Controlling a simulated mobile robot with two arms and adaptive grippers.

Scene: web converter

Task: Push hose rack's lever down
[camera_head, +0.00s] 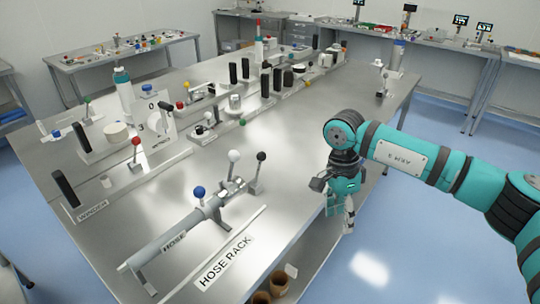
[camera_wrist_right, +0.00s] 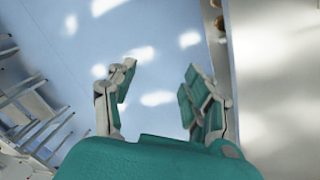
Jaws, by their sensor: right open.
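The hose rack is a grey cylinder (camera_head: 172,240) marked HOSE, lying on the metal table behind a HOSE RACK label (camera_head: 226,262). A blue-knobbed lever (camera_head: 199,192) and a white-knobbed lever (camera_head: 234,156) stand upright on it. A black-knobbed lever (camera_head: 260,157) stands at its far right end. Which of them is the rack's lever, I cannot tell. My right gripper (camera_head: 348,214) hangs beyond the table's right edge, pointing down, to the right of the levers and apart from them. In the right wrist view its fingers (camera_wrist_right: 159,80) are spread and empty over blue floor.
A WINDER unit (camera_head: 92,213) and a dial panel (camera_head: 158,120) stand at the table's left. Several black handles stand farther back. The tabletop (camera_head: 290,180) between the black-knobbed lever and my right gripper is clear. Brown round things (camera_head: 278,281) sit below the table edge.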

